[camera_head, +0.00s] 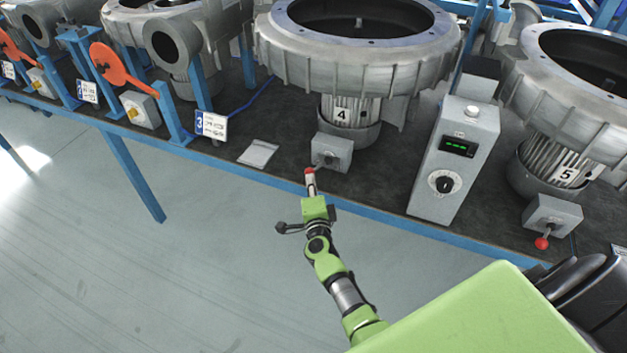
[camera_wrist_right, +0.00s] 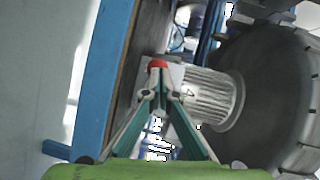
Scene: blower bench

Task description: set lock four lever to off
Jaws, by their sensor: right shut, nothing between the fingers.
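Blower four (camera_head: 350,45), labelled 4, stands on the bench. The grey lock four box (camera_head: 334,150) sits at its foot near the bench's front edge. Its lever ends in a red knob (camera_head: 309,171), pointing toward the front and slightly left. My right gripper (camera_head: 311,182) is at the knob, in front of the box. In the right wrist view, the fingertips (camera_wrist_right: 160,92) are together with nothing between them, and the red knob (camera_wrist_right: 158,64) shows just beyond them. Whether they touch the knob I cannot tell. My left gripper is not in view.
A grey control cabinet (camera_head: 455,160) with a display and dial stands right of lock four. Blower five's lock box (camera_head: 553,213) has a red-knobbed lever (camera_head: 542,243). The blue bench edge (camera_head: 395,220) runs along the front.

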